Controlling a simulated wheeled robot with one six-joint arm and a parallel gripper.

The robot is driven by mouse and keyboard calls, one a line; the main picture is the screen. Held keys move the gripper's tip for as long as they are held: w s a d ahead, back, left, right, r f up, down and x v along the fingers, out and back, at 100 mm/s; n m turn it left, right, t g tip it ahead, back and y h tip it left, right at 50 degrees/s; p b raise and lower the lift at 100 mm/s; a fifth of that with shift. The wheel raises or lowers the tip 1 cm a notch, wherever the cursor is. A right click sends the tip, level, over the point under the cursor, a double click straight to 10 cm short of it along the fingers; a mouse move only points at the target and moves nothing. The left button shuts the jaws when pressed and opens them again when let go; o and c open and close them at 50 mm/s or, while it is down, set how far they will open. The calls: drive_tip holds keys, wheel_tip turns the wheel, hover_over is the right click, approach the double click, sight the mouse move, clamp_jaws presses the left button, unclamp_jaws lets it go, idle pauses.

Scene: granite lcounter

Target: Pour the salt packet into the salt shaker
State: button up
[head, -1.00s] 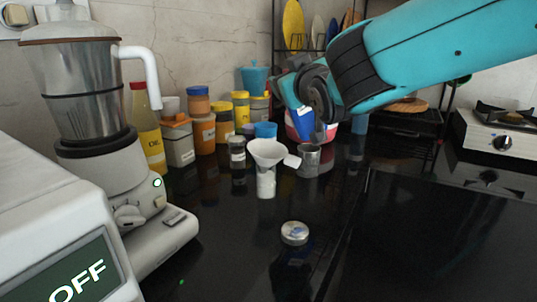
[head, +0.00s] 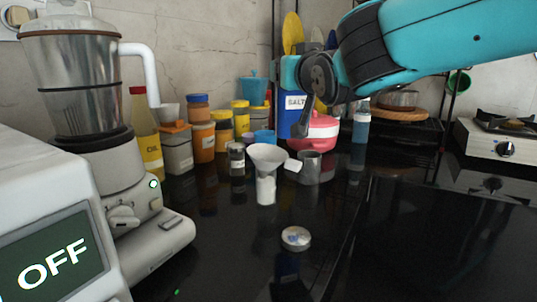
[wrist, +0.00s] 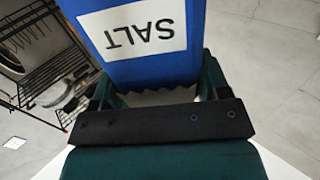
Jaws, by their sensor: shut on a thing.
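The blue salt packet (head: 286,126) with a white SALT label is upright in the head view, behind the funnel. It also fills the top middle of the wrist view (wrist: 150,72). My gripper (head: 289,76) is shut on the packet's top end; the wrist view shows its jaws (wrist: 160,98) against the packet. The salt shaker (head: 266,190) is a small whitish jar standing on the black counter, with a white funnel (head: 267,154) in its mouth. A round metal lid (head: 296,238) lies on the counter in front of it.
A grey metal cup (head: 309,169) stands right of the funnel, and a dark jar (head: 237,162) left of it. A red-and-white container (head: 318,131) is behind. The mixer (head: 90,110) stands at left. The counter front right is clear.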

drive_tip(key=w+d+r+p, duration=0.1)
drive_tip(key=d+r, duration=0.2)
drive_tip(key=d, duration=0.4)
drive_tip(key=shift+w+p, duration=0.2)
drive_tip(key=shift+p, duration=0.15)
